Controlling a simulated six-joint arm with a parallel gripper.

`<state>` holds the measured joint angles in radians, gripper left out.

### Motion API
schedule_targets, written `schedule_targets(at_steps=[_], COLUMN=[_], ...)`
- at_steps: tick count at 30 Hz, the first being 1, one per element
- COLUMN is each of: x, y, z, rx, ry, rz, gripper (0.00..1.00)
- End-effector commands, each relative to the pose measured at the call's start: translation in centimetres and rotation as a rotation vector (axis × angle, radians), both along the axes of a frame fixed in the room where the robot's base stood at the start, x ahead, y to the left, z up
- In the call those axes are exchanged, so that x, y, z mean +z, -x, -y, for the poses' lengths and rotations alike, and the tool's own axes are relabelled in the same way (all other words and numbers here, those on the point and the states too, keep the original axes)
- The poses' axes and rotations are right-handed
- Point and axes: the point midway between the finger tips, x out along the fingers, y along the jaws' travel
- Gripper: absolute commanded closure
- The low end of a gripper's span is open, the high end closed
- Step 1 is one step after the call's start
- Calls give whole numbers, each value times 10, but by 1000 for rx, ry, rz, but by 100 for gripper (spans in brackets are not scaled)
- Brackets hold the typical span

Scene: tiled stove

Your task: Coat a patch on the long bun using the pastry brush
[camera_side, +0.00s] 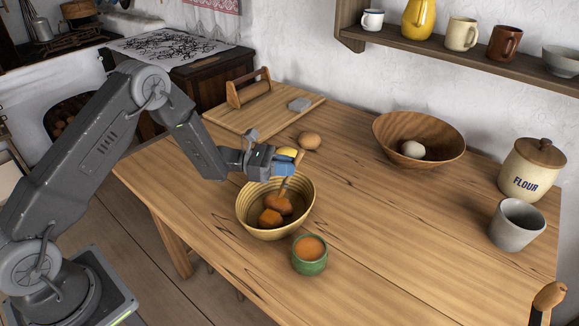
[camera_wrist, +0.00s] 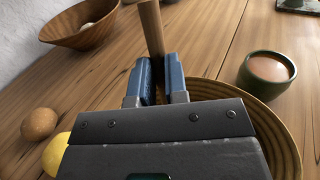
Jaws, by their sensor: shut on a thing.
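My gripper (camera_side: 285,170) has blue fingers and is shut on the wooden handle (camera_wrist: 152,28) of the pastry brush. In the side view it is above the yellow ribbed bowl (camera_side: 304,218), and the brush slants down into it. Inside the bowl are a rounded brown piece (camera_side: 280,205), perhaps the long bun, and an orange-brown block (camera_side: 270,218). The brush's lower end meets the brown piece in the picture; I cannot tell whether they touch. A green cup (camera_side: 310,265) of orange liquid stands in front of the bowl and shows in the wrist view (camera_wrist: 268,70).
A brown egg-like thing (camera_side: 310,141) and a yellow thing (camera_side: 288,152) lie near my gripper. A cutting board (camera_side: 235,118) is behind. A wooden bowl (camera_side: 440,140), flour jar (camera_side: 530,170) and grey cup (camera_side: 517,225) stand right.

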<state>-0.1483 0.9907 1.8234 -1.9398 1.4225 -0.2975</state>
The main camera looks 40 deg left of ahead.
Motion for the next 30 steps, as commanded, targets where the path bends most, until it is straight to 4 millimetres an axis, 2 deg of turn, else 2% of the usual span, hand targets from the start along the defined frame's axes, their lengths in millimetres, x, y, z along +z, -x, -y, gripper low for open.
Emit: schedule_targets(at_steps=[10,13,27,29,30], x=[0,-1,-1,5,19], y=[32,32,-9,-8,-8], z=[5,-6,-12,-11,-12], rx=[1,4,1,1,1], ry=[1,0,0,0,-2], rz=[-1,2,1,2,8], gripper=[100,100,100,100,100])
